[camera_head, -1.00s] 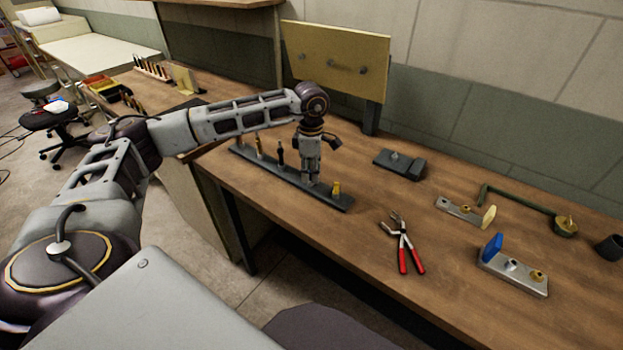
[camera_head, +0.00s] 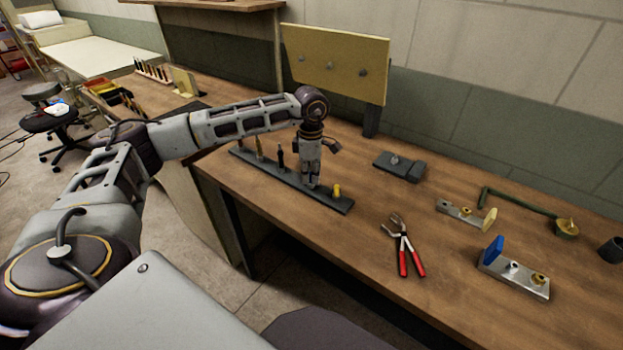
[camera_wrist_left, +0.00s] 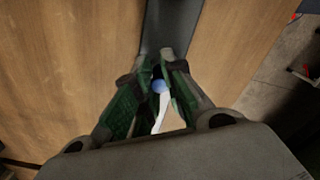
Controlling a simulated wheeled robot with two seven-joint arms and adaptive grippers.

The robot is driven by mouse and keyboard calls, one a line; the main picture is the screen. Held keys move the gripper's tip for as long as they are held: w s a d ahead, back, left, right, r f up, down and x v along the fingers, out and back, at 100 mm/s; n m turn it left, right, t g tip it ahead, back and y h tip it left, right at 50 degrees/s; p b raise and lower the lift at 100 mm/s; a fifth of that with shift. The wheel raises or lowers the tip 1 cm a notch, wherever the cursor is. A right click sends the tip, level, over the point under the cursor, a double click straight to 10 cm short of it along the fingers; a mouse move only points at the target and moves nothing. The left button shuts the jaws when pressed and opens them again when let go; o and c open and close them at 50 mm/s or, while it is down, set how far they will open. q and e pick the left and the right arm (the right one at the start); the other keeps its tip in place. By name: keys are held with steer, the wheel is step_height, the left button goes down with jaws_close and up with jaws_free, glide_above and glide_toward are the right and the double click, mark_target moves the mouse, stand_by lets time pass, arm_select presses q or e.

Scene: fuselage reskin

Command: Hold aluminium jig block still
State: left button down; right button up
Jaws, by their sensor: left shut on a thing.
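An aluminium block with a blue upright plate and brass-coloured bushings (camera_head: 513,275) lies at the right front of the bench. A second aluminium plate with a pale round end (camera_head: 463,212) lies behind it. I cannot tell which is the jig block. My left gripper (camera_head: 311,184) points down over the dark rack strip (camera_head: 265,174), well to the left of both. In the left wrist view, the left gripper (camera_wrist_left: 162,75) is shut on a small blue-topped item (camera_wrist_left: 159,87), mostly hidden by the fingers. My right gripper is not in view.
Red-handled pliers (camera_head: 405,250) lie between the rack strip and the blue-plated block. A dark block (camera_head: 399,166), a green-armed tool (camera_head: 520,205) and a dark cup (camera_head: 611,249) lie further back or right. A yellow board (camera_head: 335,62) stands behind.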

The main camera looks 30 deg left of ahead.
arm_select(q)
steer(key=shift+r+p, duration=0.6)
steer(key=shift+r, duration=0.55)
stand_by(0.7)
steer(key=shift+r+p, duration=0.8)
steer(key=shift+r, duration=0.55)
steer(key=shift+r, duration=0.1)
